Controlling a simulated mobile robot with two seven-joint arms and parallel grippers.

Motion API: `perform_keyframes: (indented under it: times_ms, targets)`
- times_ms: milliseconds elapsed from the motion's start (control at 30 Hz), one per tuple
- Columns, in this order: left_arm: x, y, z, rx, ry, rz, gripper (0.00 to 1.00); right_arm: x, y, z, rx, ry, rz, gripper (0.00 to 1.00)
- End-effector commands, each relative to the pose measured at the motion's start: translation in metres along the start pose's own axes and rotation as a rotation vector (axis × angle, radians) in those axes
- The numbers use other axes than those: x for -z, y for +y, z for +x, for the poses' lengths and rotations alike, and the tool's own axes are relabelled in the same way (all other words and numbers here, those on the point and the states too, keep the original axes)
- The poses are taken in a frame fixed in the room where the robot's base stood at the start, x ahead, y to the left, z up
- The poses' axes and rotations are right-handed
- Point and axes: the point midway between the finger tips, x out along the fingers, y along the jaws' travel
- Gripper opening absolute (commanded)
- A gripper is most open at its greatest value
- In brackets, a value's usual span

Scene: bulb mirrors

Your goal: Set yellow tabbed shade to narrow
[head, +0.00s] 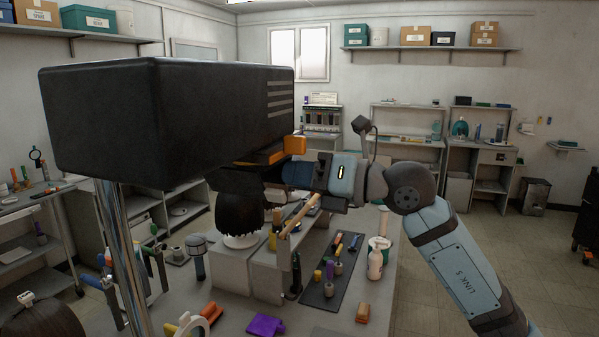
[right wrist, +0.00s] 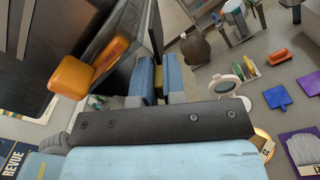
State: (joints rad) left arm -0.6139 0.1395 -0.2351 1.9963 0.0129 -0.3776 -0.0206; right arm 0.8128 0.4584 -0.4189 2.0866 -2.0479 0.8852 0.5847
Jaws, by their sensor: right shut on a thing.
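A large black box-shaped lamp housing (head: 165,115) stands on a chrome pole (head: 125,260) at the left of the head view. An orange knob (head: 295,145) sticks out at its lower right edge; in the right wrist view it shows as a rounded orange handle (right wrist: 75,78). My right gripper (head: 270,172) is under that edge, its fingers pointing left. My left gripper is not in view.
A dark-haired mannequin head (head: 240,212) stands just below the housing and my right gripper. A dark mat (head: 318,295) with several small items and a white bottle (head: 375,264) are on the bench. A purple item (head: 266,325) lies in front.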

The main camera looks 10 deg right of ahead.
Motion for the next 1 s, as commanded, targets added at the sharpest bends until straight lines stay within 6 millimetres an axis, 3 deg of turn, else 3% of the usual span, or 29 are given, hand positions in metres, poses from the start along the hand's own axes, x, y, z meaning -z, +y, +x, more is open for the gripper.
perform_keyframes:
  times_ms: [133,167,200,267,667,1000]
  targets:
    - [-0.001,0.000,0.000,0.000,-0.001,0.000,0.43,0.000,0.000,0.000,0.000,-0.001,-0.002,0.00]
    - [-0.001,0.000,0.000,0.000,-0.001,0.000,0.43,0.000,0.000,0.000,0.000,-0.001,-0.002,0.17]
    - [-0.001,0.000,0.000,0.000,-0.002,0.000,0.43,0.000,0.000,0.000,0.000,-0.001,-0.002,0.27]
    - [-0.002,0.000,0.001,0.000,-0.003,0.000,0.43,0.000,0.000,0.000,0.000,-0.001,-0.002,0.36]
    - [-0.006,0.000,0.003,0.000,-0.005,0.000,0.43,0.001,-0.002,-0.010,0.002,-0.001,-0.003,0.36]
    - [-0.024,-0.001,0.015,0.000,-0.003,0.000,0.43,0.003,-0.003,-0.082,0.004,-0.001,-0.005,0.36]
